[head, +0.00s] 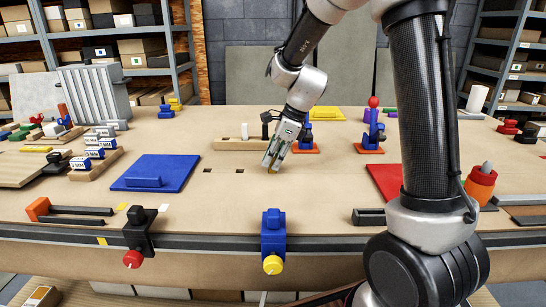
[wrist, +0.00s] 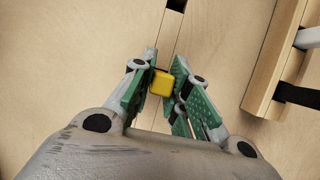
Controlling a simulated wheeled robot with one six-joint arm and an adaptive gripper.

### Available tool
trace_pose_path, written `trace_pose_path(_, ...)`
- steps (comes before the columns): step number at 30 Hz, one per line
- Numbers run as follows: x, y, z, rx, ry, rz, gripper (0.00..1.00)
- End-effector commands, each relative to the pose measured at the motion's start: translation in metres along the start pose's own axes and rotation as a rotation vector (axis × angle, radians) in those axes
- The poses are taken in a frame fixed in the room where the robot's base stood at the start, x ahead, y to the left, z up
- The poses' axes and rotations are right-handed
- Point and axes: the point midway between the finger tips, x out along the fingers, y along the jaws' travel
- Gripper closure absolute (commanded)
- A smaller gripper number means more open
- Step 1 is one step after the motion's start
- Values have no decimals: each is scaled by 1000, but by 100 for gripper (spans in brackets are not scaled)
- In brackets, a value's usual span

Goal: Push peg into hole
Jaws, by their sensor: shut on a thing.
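My gripper (head: 270,163) points down over the middle of the wooden table. In the wrist view my gripper (wrist: 161,85) has its two green-padded fingers closed on either side of a small yellow peg (wrist: 162,83). The yellow peg (head: 274,171) shows only slightly below the fingertips in the head view. Two dark square holes lie in the tabletop to the left of the gripper, a nearer hole (head: 240,171) and a farther hole (head: 207,170). One hole (wrist: 177,4) shows at the top edge of the wrist view, apart from the peg. Whether the peg touches the table is unclear.
A wooden rack (head: 240,144) with upright pegs stands just behind the gripper. A blue plate (head: 155,172) lies to the left and a red plate (head: 386,181) to the right. A blue block with a yellow knob (head: 273,232) sits at the front edge.

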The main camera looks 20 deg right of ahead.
Motion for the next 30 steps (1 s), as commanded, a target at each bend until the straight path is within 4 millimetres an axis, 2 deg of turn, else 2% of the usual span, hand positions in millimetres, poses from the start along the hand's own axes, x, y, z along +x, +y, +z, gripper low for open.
trace_pose_path(11,8,0,-4,-1,0,-1,98)
trace_pose_path(12,8,0,-4,-1,0,-1,79)
trace_pose_path(15,8,0,-4,-1,0,-1,61)
trace_pose_path(16,8,0,-4,-1,0,-1,58)
trace_pose_path(26,6,0,-4,-1,0,-2,58)
trace_pose_path(30,-10,-1,-3,0,-2,-4,58)
